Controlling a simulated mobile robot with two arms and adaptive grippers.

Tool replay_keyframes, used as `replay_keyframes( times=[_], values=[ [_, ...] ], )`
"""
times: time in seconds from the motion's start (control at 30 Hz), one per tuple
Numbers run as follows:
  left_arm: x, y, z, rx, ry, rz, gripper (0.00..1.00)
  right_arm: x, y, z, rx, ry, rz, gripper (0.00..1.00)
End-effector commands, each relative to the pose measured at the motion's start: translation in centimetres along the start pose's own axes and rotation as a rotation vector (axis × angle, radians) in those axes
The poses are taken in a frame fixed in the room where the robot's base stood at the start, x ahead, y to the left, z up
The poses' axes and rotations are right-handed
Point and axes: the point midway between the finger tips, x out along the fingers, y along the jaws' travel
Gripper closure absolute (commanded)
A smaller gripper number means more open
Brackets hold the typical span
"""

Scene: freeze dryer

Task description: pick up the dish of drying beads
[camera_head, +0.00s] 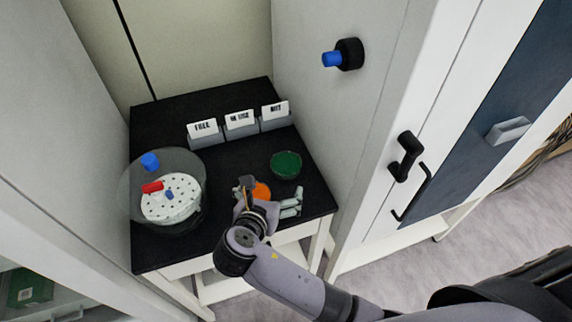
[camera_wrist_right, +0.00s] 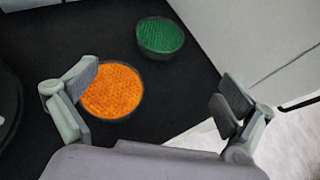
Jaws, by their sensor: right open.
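A round dish of orange beads (camera_head: 261,191) sits on the black tabletop near its front edge, partly hidden by my right gripper. The orange dish lies off-centre between the fingers, towards the left one. My left gripper is not in view.
A clear round vessel (camera_head: 193,159) with a white perforated plate (camera_head: 160,208) stands at the table's left. Labelled card holders (camera_head: 240,127) line the back. A white cabinet wall (camera_head: 335,120) rises close on the right. The tabletop between the vessel and the dishes is clear.

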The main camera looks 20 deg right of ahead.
Motion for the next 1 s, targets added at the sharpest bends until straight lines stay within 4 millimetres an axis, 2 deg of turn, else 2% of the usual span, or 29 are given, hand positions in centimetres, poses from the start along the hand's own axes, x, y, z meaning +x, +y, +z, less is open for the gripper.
replay_keyframes(
  times=[0.1, 0.33, 0.43, 0.67, 0.9, 1.0],
  values=[
    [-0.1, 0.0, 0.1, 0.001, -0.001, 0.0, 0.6, 2.8, -0.1, 0.1, 0.001, -0.002, -0.003, 0.01],
    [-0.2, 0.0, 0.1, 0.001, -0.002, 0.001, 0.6, 7.5, -0.1, 0.1, 0.002, 0.0, -0.002, 0.01],
    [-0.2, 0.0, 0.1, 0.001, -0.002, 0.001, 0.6, 8.8, 0.0, 0.1, 0.003, 0.001, -0.001, 0.01],
    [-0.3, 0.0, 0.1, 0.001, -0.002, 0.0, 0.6, 10.4, 0.0, 0.2, 0.004, 0.001, -0.001, 0.01],
    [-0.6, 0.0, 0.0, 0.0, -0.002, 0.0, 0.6, 13.9, 0.0, 0.6, 0.004, 0.002, -0.001, 0.01],
    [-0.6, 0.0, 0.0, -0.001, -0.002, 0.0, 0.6, 14.6, 0.0, 0.6, 0.004, 0.003, -0.001, 0.01]
  ],
)
